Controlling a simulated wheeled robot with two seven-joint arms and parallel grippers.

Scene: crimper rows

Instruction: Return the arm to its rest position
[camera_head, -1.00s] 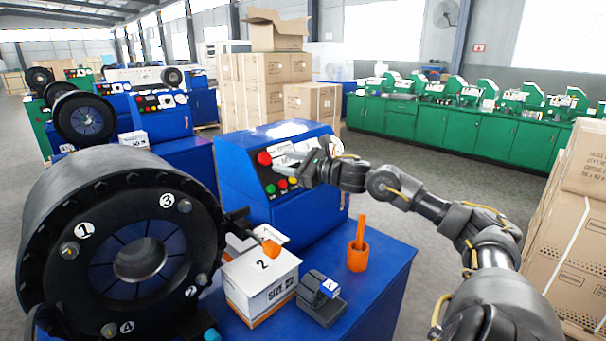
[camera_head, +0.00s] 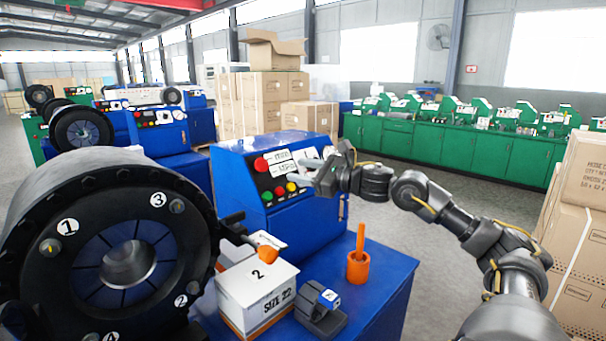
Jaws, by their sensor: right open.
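My right arm comes in from the lower right. Its gripper (camera_head: 312,175) is open and empty, in front of the right part of the blue control box's sloped panel (camera_head: 270,187). The fingers point left, and I cannot tell whether they are clear of the panel. The panel carries a large red button (camera_head: 261,164), smaller red, yellow and green buttons, and white labels partly hidden by the gripper. My left gripper is not in view.
A large black crimper head (camera_head: 40,215) stands at left. On the blue bench (camera_head: 385,262) are a white box marked SIZE 22 (camera_head: 250,300), an orange cup (camera_head: 357,268) and a small dark device (camera_head: 318,312). Cardboard cartons (camera_head: 575,220) stand at right.

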